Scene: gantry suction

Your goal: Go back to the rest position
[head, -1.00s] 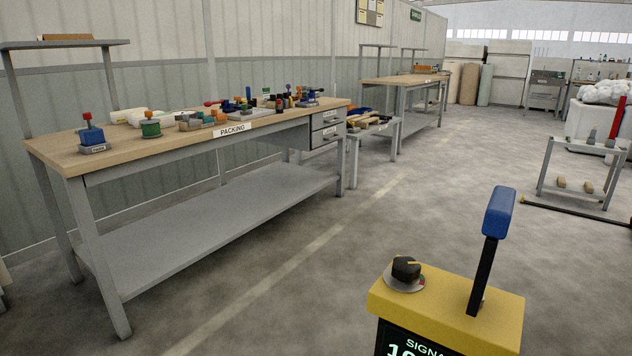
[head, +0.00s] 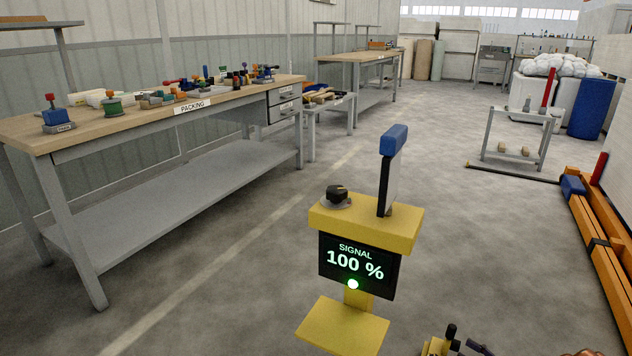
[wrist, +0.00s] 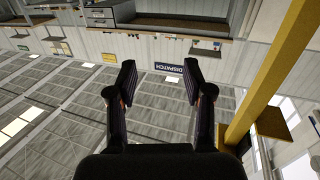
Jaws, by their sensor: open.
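My gripper (wrist: 158,85) shows in the wrist view with its two black fingers spread apart and nothing between them. Beyond the fingers are a tilted wall with a DISPATCH sign (wrist: 169,67) and paned windows. The gripper does not show clearly in the head view. A yellow control stand (head: 365,228) with a blue-topped lever (head: 391,160) and a black knob (head: 337,195) stands in front of me. Its screen (head: 356,264) reads SIGNAL 100 % with a green light.
A packing bench (head: 150,122) with several small items stands at the left. A small grey rack (head: 517,137) and orange beams (head: 598,235) on the floor are at the right. The floor (head: 440,200) between is open. A yellow post (wrist: 270,75) crosses the wrist view at the right.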

